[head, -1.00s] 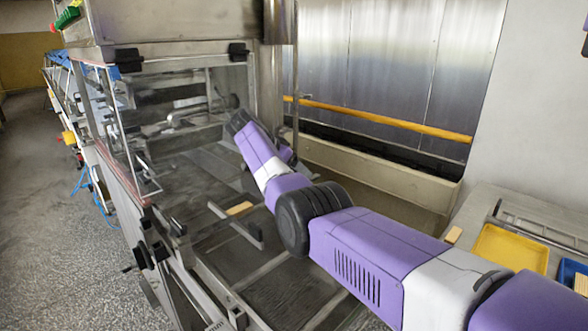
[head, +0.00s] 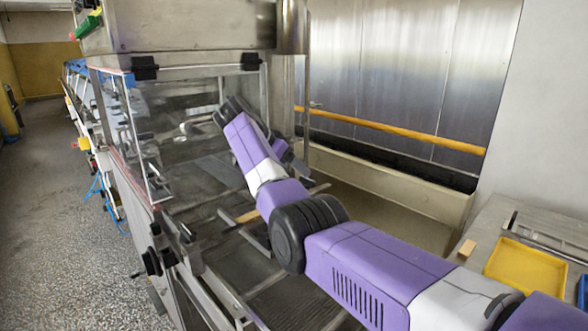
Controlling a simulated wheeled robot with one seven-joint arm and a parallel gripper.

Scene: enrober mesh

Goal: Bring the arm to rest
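My purple and white arm reaches from the lower right over the dark mesh belt (head: 285,295) of the machine. Its dark elbow joint is near the middle of the picture, and the forearm rises to a bend in front of the clear guard panel. Beyond the bend the arm folds down behind the forearm. My gripper is mostly hidden there; only a small grey part, perhaps its end, shows right of the forearm. Whether it is open or holds anything cannot be seen. A tan piece (head: 247,217) lies by a metal bar on the belt, left of my forearm.
The machine's steel hood (head: 180,28) overhangs the bend of my arm. A clear guard panel (head: 140,135) stands at left. At right, a bench holds a yellow tray (head: 525,268) and a tan block (head: 467,250). The floor (head: 60,200) at left is clear.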

